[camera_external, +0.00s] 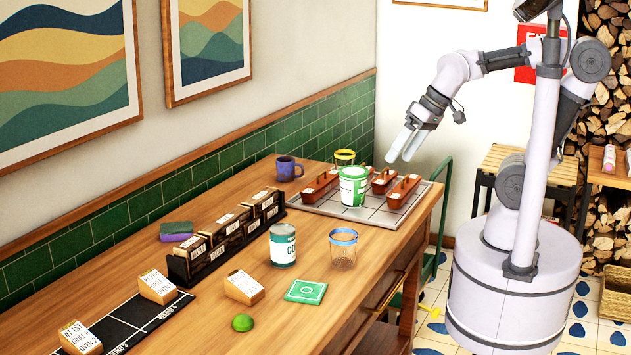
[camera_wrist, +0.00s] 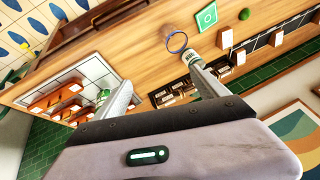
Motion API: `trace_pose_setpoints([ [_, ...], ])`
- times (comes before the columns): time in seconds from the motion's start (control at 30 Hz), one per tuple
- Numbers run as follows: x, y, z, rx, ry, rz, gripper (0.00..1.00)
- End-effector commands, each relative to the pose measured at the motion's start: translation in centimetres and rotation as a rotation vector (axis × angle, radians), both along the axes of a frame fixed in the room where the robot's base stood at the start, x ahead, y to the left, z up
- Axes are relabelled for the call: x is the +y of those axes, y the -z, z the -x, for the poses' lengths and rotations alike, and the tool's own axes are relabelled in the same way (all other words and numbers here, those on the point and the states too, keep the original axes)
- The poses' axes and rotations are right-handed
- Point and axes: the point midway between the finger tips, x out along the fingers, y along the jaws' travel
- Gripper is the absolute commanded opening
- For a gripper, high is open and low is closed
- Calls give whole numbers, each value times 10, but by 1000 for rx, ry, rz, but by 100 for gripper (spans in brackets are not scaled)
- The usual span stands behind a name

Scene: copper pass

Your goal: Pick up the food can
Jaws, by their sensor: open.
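A teal and white can (camera_external: 283,245) with a metal top stands upright on the wooden counter, left of a blue-rimmed glass. In the wrist view the can (camera_wrist: 190,58) shows just beyond the right fingertip, partly covered by it. A green and white tub (camera_external: 353,185) stands on the gridded tray (camera_external: 333,211); in the wrist view it is mostly hidden behind the left finger. My gripper (camera_external: 399,158) is open and empty, in the air above the far end of the counter. It is apart from the can and also shows in the wrist view (camera_wrist: 160,75).
The blue-rimmed glass (camera_external: 343,250) stands close to the can's right. A green coaster (camera_external: 305,292), a lime (camera_external: 243,322) and small wooden blocks (camera_external: 244,288) lie nearer. A dark rack (camera_external: 228,240) is behind the can. Brown boxes (camera_external: 403,191) and a purple mug (camera_external: 288,168) are farther off.

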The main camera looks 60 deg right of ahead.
Motion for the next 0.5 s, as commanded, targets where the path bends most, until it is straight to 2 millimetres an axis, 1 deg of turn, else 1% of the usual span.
trace_pose_setpoints([
  [0.03, 15, -4, -34, 15, -100, 40, 83],
  [0.07, 26, -3, -56, 15, -169, 69, 83],
  [0.1, 41, 1, -84, 12, -260, 106, 83],
  [0.17, 66, 15, -122, 9, -387, 156, 83],
  [0.2, 83, 26, -143, 6, -461, 185, 83],
  [0.3, 116, 55, -178, -2, -604, 238, 83],
  [0.33, 123, 61, -185, -4, -632, 249, 83],
  [0.4, 133, 74, -195, -9, -675, 265, 83],
  [0.47, 138, 85, -200, -9, -689, 270, 83],
  [0.5, 140, 95, -203, -9, -692, 272, 83],
])
